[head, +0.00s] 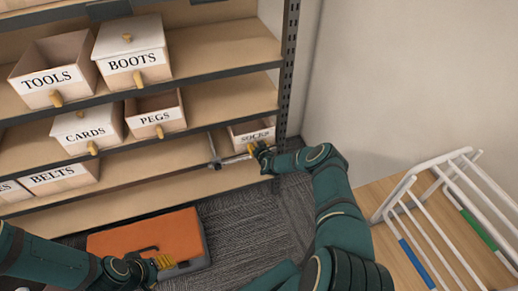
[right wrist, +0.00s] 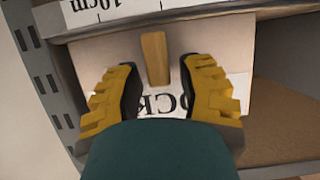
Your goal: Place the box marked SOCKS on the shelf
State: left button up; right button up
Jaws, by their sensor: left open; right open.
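In the right wrist view, the open fingers (right wrist: 163,90) are on either side of the box's wooden handle (right wrist: 155,58), with gaps visible. The label (right wrist: 165,103) appears upside down there and is partly hidden by the fingers and my wrist. My left gripper (head: 163,262) is open and empty above the orange case.
Boxes marked TOOLS (head: 50,77), BOOTS (head: 132,62), CARDS (head: 85,132), PEGS (head: 157,116) and BELTS (head: 60,178) stand on the shelves. A grey metal bar piece (head: 214,150) is left of SOCKS. An orange case (head: 150,234) lies on the carpet. A white rack (head: 440,200) stands right.

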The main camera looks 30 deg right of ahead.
jog(key=p+v, duration=0.5)
jog(key=v, duration=0.7)
jog(key=s+a+r+n+g+y, duration=0.1)
jog(key=s+a+r+g+y, duration=0.25)
jog(key=a, duration=0.75)
jog(key=s+a+r+n+g+y, duration=0.1)
jog(key=s+a+r+g+y, duration=0.2)
jog(key=a, duration=0.8)
pick_arm(q)
jog(key=r, duration=0.2)
jog(key=s+r, duration=0.1)
jog(key=r, duration=0.1)
jog(key=shift+d+r, duration=0.1)
jog(key=shift+r, duration=0.3)
pick_arm(e)
jog(key=s+a+r+g, duration=0.2)
jog(key=s+a+r, duration=0.2)
jog(key=s, duration=0.5)
jog(key=s+a+r+g, duration=0.3)
jog(key=s+a+r, duration=0.2)
jog(key=s, duration=0.5)
jog(key=shift+r+m+y, duration=0.25)
jog(key=shift+m+y, duration=0.1)
jog(key=shift+m, duration=0.05)
jog(key=shift+d, duration=0.1)
